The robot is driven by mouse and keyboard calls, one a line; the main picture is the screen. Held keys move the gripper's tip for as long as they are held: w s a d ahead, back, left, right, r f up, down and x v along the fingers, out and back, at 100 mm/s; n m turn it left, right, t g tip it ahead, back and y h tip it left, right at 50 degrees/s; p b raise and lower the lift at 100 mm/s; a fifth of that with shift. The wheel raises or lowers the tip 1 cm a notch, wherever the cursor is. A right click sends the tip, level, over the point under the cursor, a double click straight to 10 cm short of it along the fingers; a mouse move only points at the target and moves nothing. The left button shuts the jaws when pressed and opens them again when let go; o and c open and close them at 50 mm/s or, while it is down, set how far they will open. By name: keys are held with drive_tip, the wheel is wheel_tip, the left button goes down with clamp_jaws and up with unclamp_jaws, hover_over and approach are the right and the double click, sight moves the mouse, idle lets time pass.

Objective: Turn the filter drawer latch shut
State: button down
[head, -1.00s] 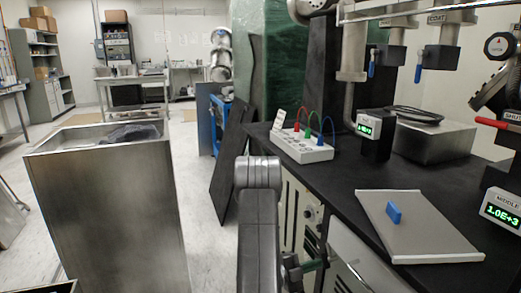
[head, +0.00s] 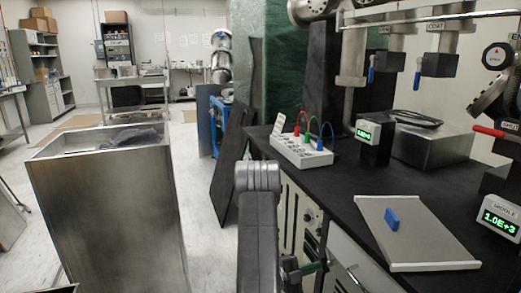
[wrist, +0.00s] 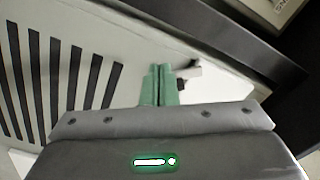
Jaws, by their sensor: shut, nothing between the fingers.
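My gripper (wrist: 160,72) has its two green fingers shut together with nothing between them. In the wrist view they point at a pale cabinet front. A small light lever-like part with a dark piece (wrist: 181,86) lies just right of the fingertips; it looks like the latch, but is partly hidden behind them. I cannot tell whether the fingers touch it, or how far it is turned. In the head view, my gripper (head: 313,268) is low beside the cabinet front under the bench, and the latch cannot be made out.
A vented panel (wrist: 60,85) with dark slots is left of the fingers. Above, the black bench top (head: 345,185) carries a pale plate (head: 430,240) with a blue block. A metal bin (head: 105,215) stands left, with clear floor between it and the bench.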

drive_tip(key=shift+w+a+r+p, duration=0.15)
drive_tip(key=shift+r+p, duration=0.15)
drive_tip(key=shift+p, duration=0.65)
drive_tip(key=shift+w+d+r+p, duration=0.1)
drive_tip(key=shift+r+p, duration=0.2)
drive_tip(key=shift+p, duration=0.65)
drive_tip(key=shift+w, duration=0.1)
drive_tip(key=p+v, duration=0.1)
drive_tip(key=v, duration=0.5)
drive_tip(key=shift+w+a+p, duration=0.2)
drive_tip(key=shift+w+p, duration=0.1)
drive_tip(key=shift+p, duration=0.1)
